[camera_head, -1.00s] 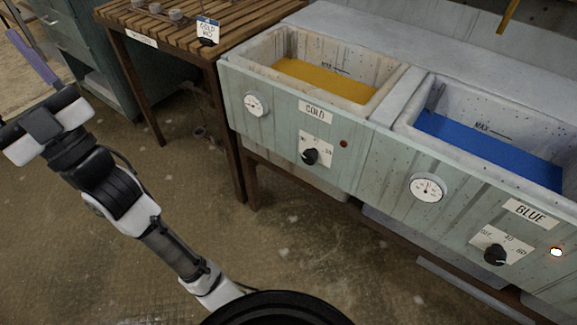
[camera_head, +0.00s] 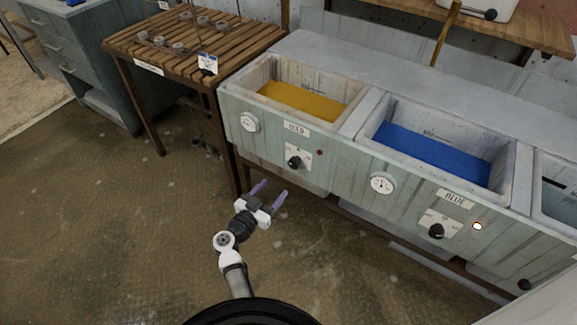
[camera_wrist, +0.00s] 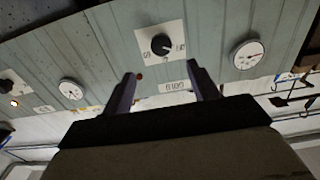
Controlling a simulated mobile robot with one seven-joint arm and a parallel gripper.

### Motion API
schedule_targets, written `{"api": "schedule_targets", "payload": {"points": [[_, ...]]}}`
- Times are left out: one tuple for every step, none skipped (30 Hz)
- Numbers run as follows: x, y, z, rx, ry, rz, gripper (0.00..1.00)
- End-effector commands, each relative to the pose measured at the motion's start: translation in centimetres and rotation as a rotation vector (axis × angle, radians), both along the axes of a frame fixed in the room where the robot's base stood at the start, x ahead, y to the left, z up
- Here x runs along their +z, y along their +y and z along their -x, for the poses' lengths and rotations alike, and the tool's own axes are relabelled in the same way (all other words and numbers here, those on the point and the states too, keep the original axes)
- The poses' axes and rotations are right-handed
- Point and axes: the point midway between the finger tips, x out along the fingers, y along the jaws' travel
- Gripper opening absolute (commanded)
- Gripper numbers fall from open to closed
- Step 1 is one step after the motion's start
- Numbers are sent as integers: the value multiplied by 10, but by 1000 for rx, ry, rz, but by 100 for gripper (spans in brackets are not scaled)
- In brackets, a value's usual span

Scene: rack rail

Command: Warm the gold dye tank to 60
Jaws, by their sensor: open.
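The gold tank (camera_head: 346,112) holds yellow dye (camera_head: 302,101) and bears a GOLD label (camera_head: 297,128). Its black knob (camera_head: 294,162) sits on a white dial plate on the front panel; its setting is too small to read surely. The knob shows upside down in the wrist view (camera_wrist: 161,44). A gauge (camera_head: 249,122) is left of the label, and an unlit dark red lamp (camera_head: 320,152) is right of the knob. My gripper (camera_head: 271,190) is open and empty, below and left of the knob, apart from it. Its fingers point toward the panel in the wrist view (camera_wrist: 160,76).
The blue tank (camera_head: 510,175) stands to the right, with its knob (camera_head: 436,231), gauge (camera_head: 382,183) and lit lamp (camera_head: 477,226). A slatted wooden table (camera_head: 225,35) with small cups and a card (camera_head: 207,62) stands left. The floor before the panel is clear.

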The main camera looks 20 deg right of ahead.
Motion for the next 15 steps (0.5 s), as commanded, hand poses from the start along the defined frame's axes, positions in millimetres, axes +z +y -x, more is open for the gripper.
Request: {"api": "schedule_targets", "payload": {"points": [[1, -8, -6, -2, -3, 0, 59], [1, -13, -10, -3, -4, 0, 59], [1, -19, -16, -2, -4, 1, 59], [2, -25, -19, -2, -4, 1, 59], [1, -30, -24, -1, -5, 0, 59], [2, -37, -29, -2, -5, 0, 59], [1, -42, -33, -1, -5, 0, 59], [2, -47, -38, -1, -6, -1, 59], [2, -54, -42, -1, -6, -1, 59], [1, -58, -46, 0, -6, -1, 59], [2, -63, -50, 0, -6, 0, 59], [1, -68, -54, 1, -5, 0, 59], [2, -72, -57, 1, -6, -1, 59], [2, -76, -60, 1, -6, -1, 59], [1, -80, -63, 1, -5, 0, 59]]}}
